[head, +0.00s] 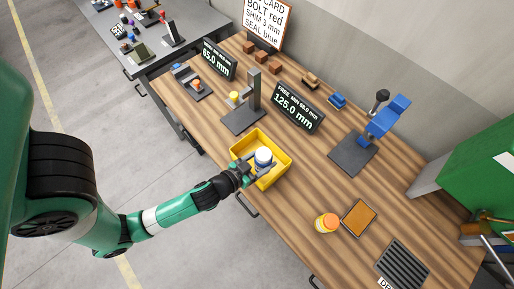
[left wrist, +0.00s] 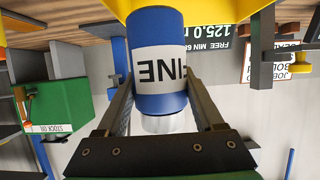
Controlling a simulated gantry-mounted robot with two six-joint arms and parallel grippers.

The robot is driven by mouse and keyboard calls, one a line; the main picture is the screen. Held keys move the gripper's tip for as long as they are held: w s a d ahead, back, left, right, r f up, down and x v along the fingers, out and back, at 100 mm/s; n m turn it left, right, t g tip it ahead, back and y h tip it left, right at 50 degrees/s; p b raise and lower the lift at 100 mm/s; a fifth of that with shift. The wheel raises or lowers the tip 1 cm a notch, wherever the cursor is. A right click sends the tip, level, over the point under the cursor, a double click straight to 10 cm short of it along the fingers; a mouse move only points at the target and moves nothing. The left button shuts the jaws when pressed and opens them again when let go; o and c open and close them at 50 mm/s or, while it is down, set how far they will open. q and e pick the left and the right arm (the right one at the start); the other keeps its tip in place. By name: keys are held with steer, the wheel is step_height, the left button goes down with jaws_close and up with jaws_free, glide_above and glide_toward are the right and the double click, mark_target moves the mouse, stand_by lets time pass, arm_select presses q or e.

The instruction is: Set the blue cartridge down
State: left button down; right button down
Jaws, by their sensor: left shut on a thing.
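The blue cartridge (left wrist: 160,60) is a blue cylinder with a white label reading "FINE"; the left wrist view shows it upside down. In the head view the cartridge (head: 263,156) shows its pale top within the outline of the yellow bin (head: 281,157). My left gripper (head: 254,170) is shut on the cartridge, one finger on each side. The yellow bin (left wrist: 105,8) also shows at the top of the left wrist view, behind the cartridge's far end. I cannot tell whether the cartridge touches the bin floor. My right gripper is not in view.
A grey stand (head: 244,118) is behind the bin, near a 125.0 mm display (head: 298,107). A blue-handled press (head: 385,120) stands farther right. An orange-and-white jar (head: 327,223) and a brown pad (head: 359,218) lie front right. Bare wood surrounds the bin's right side.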

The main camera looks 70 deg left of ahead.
arm_select(q)
steer(key=a+f+b, duration=0.4)
steer(key=a+f, duration=0.2)
steer(key=a, duration=0.1)
steer(key=shift+w+f, duration=0.15)
steer(key=shift+f, duration=0.15)
steer(key=shift+a+f+b, duration=0.15)
steer(key=shift+f+b, duration=0.35)
steer(key=shift+f, duration=0.35)
steer(key=shift+a+f+b, duration=0.15)
steer(key=shift+f+b, duration=0.35)
steer(key=shift+f, duration=0.35)
steer(key=shift+f, duration=0.15)
jaws_free()
